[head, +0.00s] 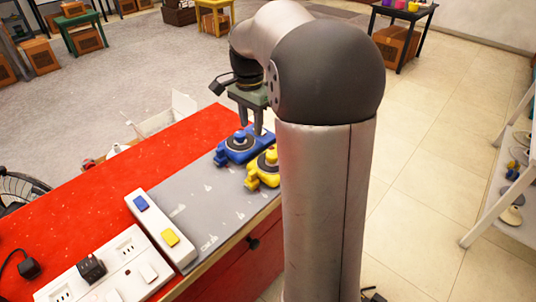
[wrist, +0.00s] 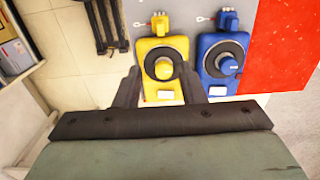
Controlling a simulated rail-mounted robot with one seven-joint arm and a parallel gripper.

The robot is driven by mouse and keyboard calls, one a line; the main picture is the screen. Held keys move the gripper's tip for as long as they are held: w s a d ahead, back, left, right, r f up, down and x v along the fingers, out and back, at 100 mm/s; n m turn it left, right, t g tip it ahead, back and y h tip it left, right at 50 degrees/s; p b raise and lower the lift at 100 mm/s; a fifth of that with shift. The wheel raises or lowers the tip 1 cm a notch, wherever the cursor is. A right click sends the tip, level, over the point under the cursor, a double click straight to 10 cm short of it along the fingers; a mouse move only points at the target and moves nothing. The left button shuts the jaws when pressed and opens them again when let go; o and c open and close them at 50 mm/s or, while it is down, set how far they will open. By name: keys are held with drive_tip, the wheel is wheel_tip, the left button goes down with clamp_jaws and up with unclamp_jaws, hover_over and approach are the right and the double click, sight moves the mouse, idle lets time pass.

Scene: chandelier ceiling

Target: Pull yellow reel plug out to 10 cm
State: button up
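The yellow reel (head: 262,168) sits on the grey mat on the red-topped table, partly hidden by my arm in the head view. In the wrist view the yellow reel (wrist: 164,67) lies ahead of my gripper, with its yellow plug (wrist: 161,22) at its far end beside a small white and red mark. The blue reel (head: 238,146) stands beside it; it also shows in the wrist view (wrist: 223,64). My gripper (head: 251,128) is above the reels, pointing down. Its two fingers (wrist: 160,80) are apart with nothing visibly held between them.
The grey mat (head: 195,206) has white marks and free room in front of the reels. A white strip with blue and yellow switches (head: 158,226) and a white socket panel (head: 122,262) with a black plug lie at the near left. The red tabletop (head: 120,180) is mostly clear.

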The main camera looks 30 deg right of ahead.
sight(252, 172)
drive_tip(key=f, duration=1.7)
drive_tip(key=shift+a+f+p, duration=0.1)
drive_tip(key=shift+a+p, duration=0.2)
drive_tip(key=shift+p, duration=0.1)
clamp_jaws()
